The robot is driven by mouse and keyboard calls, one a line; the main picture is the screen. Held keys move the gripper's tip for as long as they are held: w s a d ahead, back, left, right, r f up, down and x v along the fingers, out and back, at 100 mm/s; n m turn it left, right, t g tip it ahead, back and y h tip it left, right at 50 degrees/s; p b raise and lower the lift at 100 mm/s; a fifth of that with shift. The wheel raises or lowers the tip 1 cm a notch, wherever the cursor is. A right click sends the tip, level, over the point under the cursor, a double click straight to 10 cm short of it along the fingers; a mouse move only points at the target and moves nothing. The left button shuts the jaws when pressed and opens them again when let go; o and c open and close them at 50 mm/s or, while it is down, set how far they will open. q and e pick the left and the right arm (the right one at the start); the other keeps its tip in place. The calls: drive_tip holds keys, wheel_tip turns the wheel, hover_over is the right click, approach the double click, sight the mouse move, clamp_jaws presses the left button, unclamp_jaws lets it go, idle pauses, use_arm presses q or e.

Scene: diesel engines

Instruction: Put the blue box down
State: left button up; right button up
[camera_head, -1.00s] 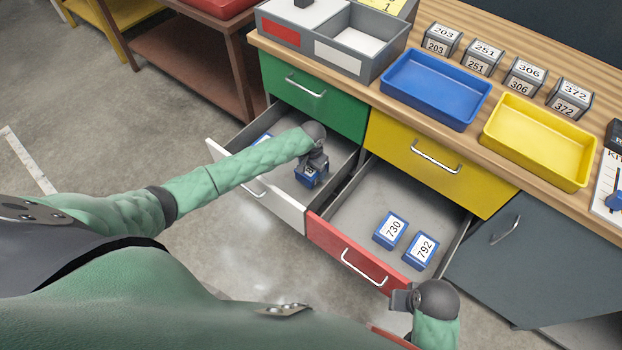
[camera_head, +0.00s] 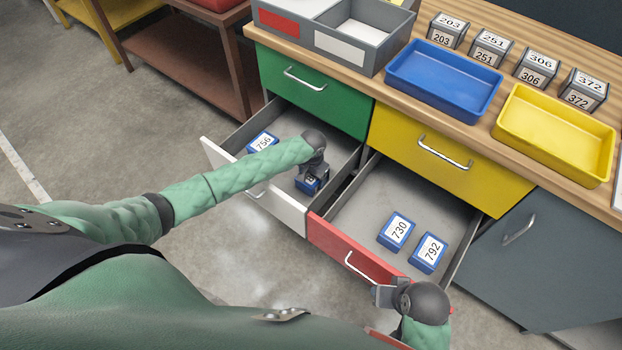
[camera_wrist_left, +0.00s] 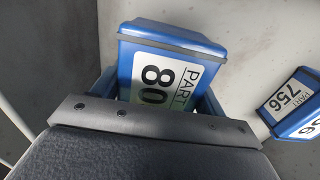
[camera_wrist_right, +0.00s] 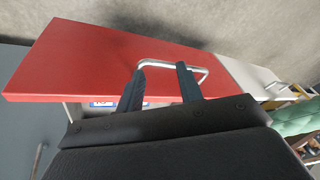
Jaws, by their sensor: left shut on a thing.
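My left gripper (camera_head: 311,172) is shut on a blue box (camera_head: 307,184) inside the open white-fronted drawer (camera_head: 268,203). In the left wrist view the held blue box (camera_wrist_left: 165,70) has a white label reading PART and 80, the rest covered by the gripper. I cannot tell whether its underside touches the drawer floor. A second blue box, 756 (camera_head: 262,143), lies in the same drawer, apart from the held one. My right gripper (camera_wrist_right: 161,72) is open, its two fingers apart close to the metal handle (camera_wrist_right: 170,64) of the red-fronted drawer (camera_head: 345,248).
The open red-fronted drawer holds blue boxes 730 (camera_head: 396,232) and 792 (camera_head: 428,252). A blue tray (camera_head: 445,80), a yellow tray (camera_head: 555,135), a grey divided bin (camera_head: 340,50) and several numbered grey blocks stand on the wooden counter. Green (camera_head: 310,92) and yellow (camera_head: 430,150) drawers are closed.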

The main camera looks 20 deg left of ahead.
use_arm(q)
drive_tip(key=shift+f, duration=0.1)
use_arm(e)
drive_tip(key=shift+w+a+f, duration=0.1)
drive_tip(key=shift+a+f, duration=0.1)
drive_tip(key=shift+a, duration=0.1)
use_arm(q)
drive_tip(key=shift+f, duration=0.1)
drive_tip(key=o, duration=1.3)
use_arm(e)
drive_tip(key=shift+d, duration=0.1)
use_arm(q)
wheel_tip(320, 180, up, 12)
drive_tip(key=shift+r+b, duration=0.1)
drive_tip(key=shift+b, duration=0.2)
use_arm(e)
drive_tip(key=shift+w+a+f, duration=0.15)
drive_tip(key=shift+a+f, duration=0.2)
drive_tip(key=shift+a, duration=0.1)
use_arm(q)
drive_tip(key=shift+s, duration=0.1)
use_arm(e)
drive_tip(key=shift+f, duration=0.1)
